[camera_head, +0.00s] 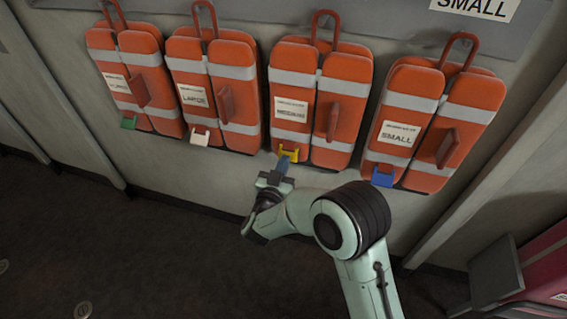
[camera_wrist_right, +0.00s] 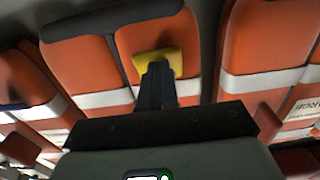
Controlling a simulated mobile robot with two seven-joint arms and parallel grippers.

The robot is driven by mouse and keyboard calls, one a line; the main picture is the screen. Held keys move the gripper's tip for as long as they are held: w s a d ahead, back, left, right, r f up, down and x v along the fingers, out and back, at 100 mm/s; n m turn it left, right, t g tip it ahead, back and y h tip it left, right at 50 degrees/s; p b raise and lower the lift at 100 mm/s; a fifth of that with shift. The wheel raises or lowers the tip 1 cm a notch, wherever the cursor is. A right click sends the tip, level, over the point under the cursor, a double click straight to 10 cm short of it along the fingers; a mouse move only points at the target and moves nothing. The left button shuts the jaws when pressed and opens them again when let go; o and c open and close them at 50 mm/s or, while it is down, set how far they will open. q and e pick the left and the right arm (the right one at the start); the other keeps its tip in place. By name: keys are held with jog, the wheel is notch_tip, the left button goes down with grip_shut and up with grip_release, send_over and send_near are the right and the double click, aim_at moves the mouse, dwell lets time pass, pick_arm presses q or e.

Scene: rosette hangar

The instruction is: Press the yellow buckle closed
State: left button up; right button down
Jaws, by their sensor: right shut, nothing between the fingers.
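The yellow buckle (camera_head: 289,153) is at the bottom of the orange life vest (camera_head: 290,82) third from the left in the head view. In the right wrist view the yellow buckle (camera_wrist_right: 158,62) shows just past the fingertips, partly hidden by them. My right gripper (camera_head: 285,163) is shut and empty, with its fingertips at the lower edge of the buckle. In the right wrist view the shut fingers (camera_wrist_right: 157,72) overlap the buckle, and I cannot tell whether they touch it. Whether the buckle is latched is too small to tell. My left gripper is not in view.
Vests with a green buckle (camera_head: 129,122) and a white buckle (camera_head: 200,136) hang to the left. One with a blue buckle (camera_head: 382,177) hangs to the right. A dark box (camera_head: 497,268) stands at the lower right.

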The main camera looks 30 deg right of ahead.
jog(key=shift+w+d, duration=0.3)
jog(key=shift+d, duration=0.1)
dwell(0.3)
jog(key=shift+a, duration=0.1)
jog(key=p+v, duration=0.2)
jog(key=v, duration=0.7)
dwell(0.5)
dwell(0.8)
